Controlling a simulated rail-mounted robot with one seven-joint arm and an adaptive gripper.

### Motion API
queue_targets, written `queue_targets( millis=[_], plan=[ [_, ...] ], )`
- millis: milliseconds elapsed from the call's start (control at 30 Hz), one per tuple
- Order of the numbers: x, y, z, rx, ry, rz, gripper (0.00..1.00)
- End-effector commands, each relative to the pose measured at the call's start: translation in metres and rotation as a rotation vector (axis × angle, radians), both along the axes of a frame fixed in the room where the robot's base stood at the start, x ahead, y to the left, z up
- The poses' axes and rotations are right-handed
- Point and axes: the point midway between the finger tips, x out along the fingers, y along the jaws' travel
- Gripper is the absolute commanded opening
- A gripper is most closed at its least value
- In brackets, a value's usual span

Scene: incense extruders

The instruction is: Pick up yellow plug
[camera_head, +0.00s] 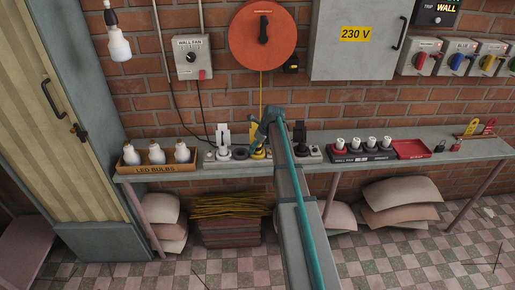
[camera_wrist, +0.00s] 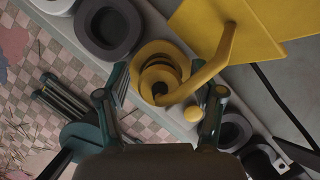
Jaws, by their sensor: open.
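The yellow plug (camera_wrist: 158,77) shows in the wrist view as a round stepped body with a bent yellow cable rising from it to the upper right. It sits at a yellow ring-shaped socket; whether it is seated fully I cannot tell. My gripper (camera_wrist: 163,103) is open, with one teal finger on each side of the plug; I see no clear contact. In the head view my gripper (camera_head: 264,125) is over the power strip on the shelf, and the yellow plug (camera_head: 258,154) is largely hidden by it.
Dark round sockets flank the yellow one on the strip (camera_head: 312,154). A yellow plate (camera_wrist: 262,28) is close by in the wrist view. An LED bulb box (camera_head: 155,169) stands left on the shelf (camera_head: 450,150); a plug rack and red tray (camera_head: 411,149) stand right.

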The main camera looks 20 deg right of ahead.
Motion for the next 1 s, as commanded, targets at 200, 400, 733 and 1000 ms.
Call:
queue_targets(
  millis=[200, 400, 733, 1000],
  plan=[
    [0.0, -0.0001, -0.0001, 0.0, 0.0, 0.0, 0.62],
    [-0.0002, -0.0002, 0.0001, 0.0, 0.0, 0.0, 0.29],
    [-0.0002, -0.0003, 0.0004, -0.001, 0.0, 0.0, 0.03],
    [0.0002, -0.0005, 0.0061, -0.001, -0.001, 0.001, 0.03]
  ],
)
